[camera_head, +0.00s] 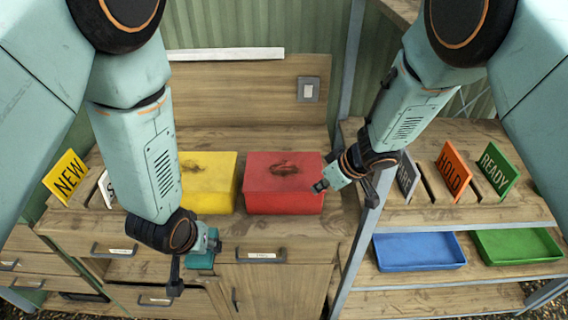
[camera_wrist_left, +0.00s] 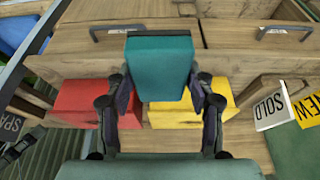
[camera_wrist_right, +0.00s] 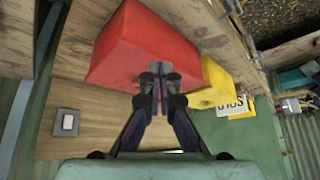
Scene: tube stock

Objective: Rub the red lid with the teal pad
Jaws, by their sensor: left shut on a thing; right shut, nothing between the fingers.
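The red box with its red lid (camera_head: 284,172) stands on the wooden counter, with a dark smudge (camera_head: 286,169) on top of the lid. The red box also shows in the left wrist view (camera_wrist_left: 82,105) and right wrist view (camera_wrist_right: 150,42). My left gripper (camera_head: 208,250) is shut on the teal pad (camera_wrist_left: 160,65), held in front of the counter, low and left of the red box and apart from it. My right gripper (camera_head: 320,186) is shut and empty, beside the right edge of the red lid. In the right wrist view its fingertips (camera_wrist_right: 158,72) overlap the red box; I cannot tell whether they touch.
A yellow box (camera_head: 208,180) stands just left of the red one, its top also smudged. Signs stand at left and right, including NEW (camera_head: 66,177) and READY (camera_head: 497,168). A blue tray (camera_head: 418,251) and a green tray (camera_head: 517,246) sit on the right shelf. Drawers lie below the counter.

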